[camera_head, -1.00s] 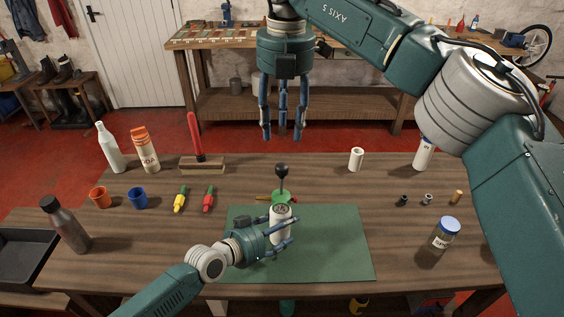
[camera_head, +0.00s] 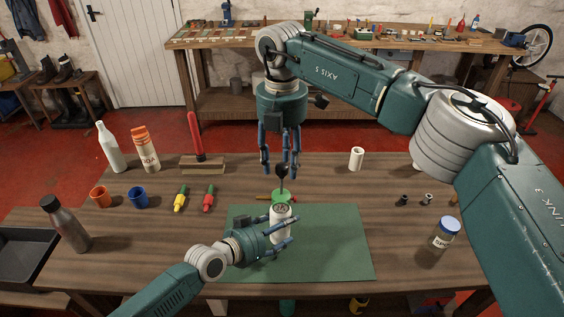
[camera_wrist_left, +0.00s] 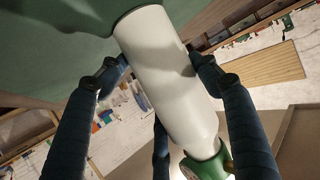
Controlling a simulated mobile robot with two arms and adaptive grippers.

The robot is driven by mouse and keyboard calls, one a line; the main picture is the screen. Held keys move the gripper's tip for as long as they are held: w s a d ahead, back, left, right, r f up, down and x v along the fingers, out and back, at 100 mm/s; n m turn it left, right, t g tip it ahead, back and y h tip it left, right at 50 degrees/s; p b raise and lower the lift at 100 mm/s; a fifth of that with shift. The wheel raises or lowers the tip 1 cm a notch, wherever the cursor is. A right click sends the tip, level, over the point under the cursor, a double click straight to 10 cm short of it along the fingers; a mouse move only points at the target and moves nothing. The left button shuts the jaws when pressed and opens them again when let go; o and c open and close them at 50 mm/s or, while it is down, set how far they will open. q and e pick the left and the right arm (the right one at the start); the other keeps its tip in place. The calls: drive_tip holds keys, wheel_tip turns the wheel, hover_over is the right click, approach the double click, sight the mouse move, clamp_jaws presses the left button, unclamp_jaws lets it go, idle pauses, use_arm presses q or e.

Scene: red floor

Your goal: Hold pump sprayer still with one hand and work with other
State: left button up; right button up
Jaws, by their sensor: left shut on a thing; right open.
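The pump sprayer (camera_head: 280,221) stands upright on the green mat (camera_head: 335,255), with a white body, a green collar and a dark ball knob (camera_head: 282,171) on a rod at its top. My left gripper (camera_head: 287,238) is shut around the white body from the left. In the left wrist view its blue fingers (camera_wrist_left: 160,75) lie on both sides of the white bottle (camera_wrist_left: 165,65). My right gripper (camera_head: 280,168) is open and points down, its fingertips around or just behind the knob; I cannot tell whether they touch it.
A blue-lidded jar (camera_head: 443,234) and a white cup (camera_head: 356,158) stand right. The mat's right side is clear.

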sight(281, 177)
drive_tip(key=shift+f, duration=0.35)
clamp_jaws()
drive_tip(key=shift+d+f, duration=0.1)
drive_tip(key=shift+f, duration=3.15)
drive_tip(key=shift+c, duration=1.7)
unclamp_jaws()
drive_tip(key=o, duration=0.3)
drive_tip(key=shift+o, duration=0.2)
wheel_tip(281, 177, up, 12)
